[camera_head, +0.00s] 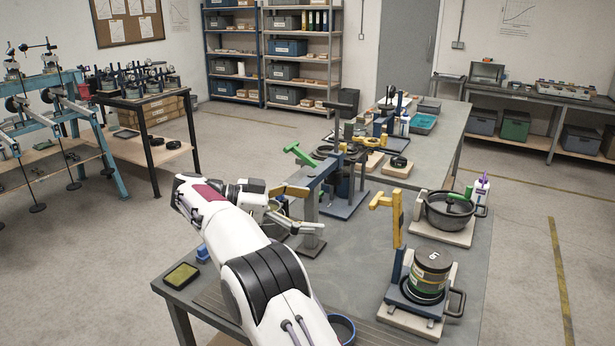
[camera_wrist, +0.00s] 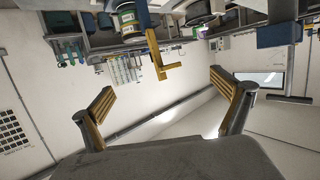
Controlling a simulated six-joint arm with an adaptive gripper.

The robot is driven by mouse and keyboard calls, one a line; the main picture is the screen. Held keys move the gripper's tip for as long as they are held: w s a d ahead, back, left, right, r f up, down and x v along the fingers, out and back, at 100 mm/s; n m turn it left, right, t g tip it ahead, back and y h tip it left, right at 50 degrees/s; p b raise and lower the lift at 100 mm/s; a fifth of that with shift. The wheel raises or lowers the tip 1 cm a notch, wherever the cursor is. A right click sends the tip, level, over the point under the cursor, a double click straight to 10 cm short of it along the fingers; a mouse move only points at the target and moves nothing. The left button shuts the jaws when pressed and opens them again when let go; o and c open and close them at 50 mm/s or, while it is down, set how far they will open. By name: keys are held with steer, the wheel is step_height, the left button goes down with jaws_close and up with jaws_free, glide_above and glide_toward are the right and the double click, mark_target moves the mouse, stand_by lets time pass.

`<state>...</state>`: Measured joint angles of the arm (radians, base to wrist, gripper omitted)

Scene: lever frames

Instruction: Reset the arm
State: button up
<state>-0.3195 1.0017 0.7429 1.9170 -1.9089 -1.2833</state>
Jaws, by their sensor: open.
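My gripper (camera_head: 312,211) is over the grey workbench (camera_head: 350,275), beside a lever frame with a green handle (camera_head: 298,153). Its two fingers with yellow pads are spread apart, and I see nothing between them. In the wrist view my gripper (camera_wrist: 163,93) is also open and empty. That view is tilted and looks past the fingers to a white wall, with bench things along its top. My white arm reaches up from the bottom of the head view. Part of the green-handled frame's base is hidden behind the gripper.
A lever frame with a yellow handle (camera_head: 386,200) and a numbered canister (camera_head: 432,271) stand on the right. A black pot (camera_head: 449,212) sits behind them. A yellow-green pad (camera_head: 181,275) and a blue ring (camera_head: 343,328) lie near my arm. The bench's middle is partly clear.

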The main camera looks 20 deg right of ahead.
steer(key=w+d+r+n+t, duration=0.2)
steer(key=w+r+t, duration=0.3)
steer(key=r, duration=0.5)
steer(key=w+d+r+n+t, duration=0.1)
steer(key=w+d+r+t, duration=0.15)
steer(key=r+t, duration=0.55)
steer(key=s+a+r+n+t+y, duration=0.3)
steer(key=a+r+n+t+y, duration=0.55)
steer(key=r, duration=0.45)
steer(key=s+a+f+n+g+y, duration=0.3)
steer(key=s+f+n+y, duration=0.1)
steer(key=s+f, duration=0.4)
steer(key=s+a+f+n+g+y, duration=0.3)
steer(key=s+f+n+g+y, duration=0.15)
steer(key=s, duration=0.65)
steer(key=s+d+f+g+h, duration=0.1)
steer(key=s+d+f+g, duration=0.2)
steer(key=s+f, duration=0.8)
steer(key=s+d+f+m+g+h, duration=0.1)
steer(key=s+d+f+g, duration=0.2)
steer(key=s+f, duration=0.8)
steer(key=s+g, duration=0.1)
steer(key=s, duration=0.3)
steer(key=shift+s, duration=0.25)
